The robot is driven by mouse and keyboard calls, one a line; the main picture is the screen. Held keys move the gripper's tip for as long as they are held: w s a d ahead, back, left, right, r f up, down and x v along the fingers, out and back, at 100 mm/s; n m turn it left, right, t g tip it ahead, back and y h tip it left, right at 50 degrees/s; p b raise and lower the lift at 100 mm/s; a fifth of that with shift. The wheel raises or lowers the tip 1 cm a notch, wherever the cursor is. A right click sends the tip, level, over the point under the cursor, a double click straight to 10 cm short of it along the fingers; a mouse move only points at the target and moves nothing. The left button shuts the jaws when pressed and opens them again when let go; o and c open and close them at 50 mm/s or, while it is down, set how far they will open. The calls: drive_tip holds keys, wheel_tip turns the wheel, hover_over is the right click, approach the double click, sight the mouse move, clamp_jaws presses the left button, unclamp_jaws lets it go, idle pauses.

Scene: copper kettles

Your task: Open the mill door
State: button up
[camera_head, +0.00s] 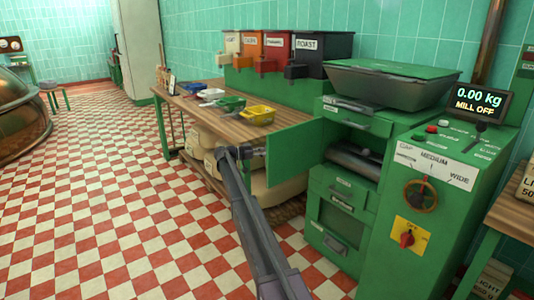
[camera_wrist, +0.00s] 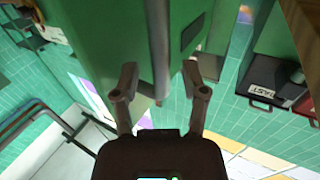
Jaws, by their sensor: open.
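The green mill (camera_head: 400,205) stands at the right in the head view. Its green door (camera_head: 297,152) stands swung out to the left, and dark rollers (camera_head: 352,163) show in the opening beside it. My gripper (camera_head: 262,151) is at the door's free left edge. In the wrist view, my open gripper (camera_wrist: 159,72) has one finger on each side of a grey upright bar (camera_wrist: 158,35), which looks like the door's handle or edge. The green panel (camera_wrist: 95,35) lies behind the fingers. I cannot tell whether either finger touches the bar.
A wooden table (camera_head: 188,104) with blue, green and yellow trays (camera_head: 259,115) stands behind my arm, with sacks (camera_head: 205,150) below it. Coloured hoppers (camera_head: 275,52) line the wall. The mill's display (camera_head: 478,102) reads 0.00 kg, MILL OFF.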

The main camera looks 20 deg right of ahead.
drive_tip(key=w+a, duration=0.2)
drive_tip(key=a, duration=0.8)
drive_tip(key=shift+a, duration=0.3)
drive_tip(key=shift+s+d+f, duration=0.1)
drive_tip(key=shift+s, duration=0.1)
drive_tip(key=c, duration=0.6)
drive_tip(key=shift+s+d+f, duration=0.1)
drive_tip(key=shift+s+d, duration=0.1)
drive_tip(key=shift+s, duration=0.1)
clamp_jaws()
drive_tip(key=s+d+f+n+t+y, duration=0.3)
drive_tip(key=s+d+f+n, duration=0.15)
drive_tip(key=s, duration=0.35)
drive_tip(key=s+d+f+n+t+y, duration=0.3)
drive_tip(key=s+d+f+n+t, duration=0.15)
drive_tip(key=s, duration=0.25)
drive_tip(key=w+d+r+n+t+y+b, duration=0.1)
drive_tip(key=w+d+r+n+t, duration=0.2)
drive_tip(key=d+r+t, duration=0.35)
drive_tip(key=s+n+t+y+b, duration=0.1)
drive_tip(key=s+n+t+y, duration=0.4)
drive_tip(key=s+n+y, duration=0.5)
drive_tip(key=n+y, duration=0.2)
drive_tip(key=y, duration=0.5)
drive_tip(key=shift+s+d+t+y+b, duration=0.2)
drive_tip(key=shift+s+t+y+b, duration=0.1)
drive_tip(key=shift+t+b, duration=0.1)
drive_tip(key=shift+w+r, duration=0.1)
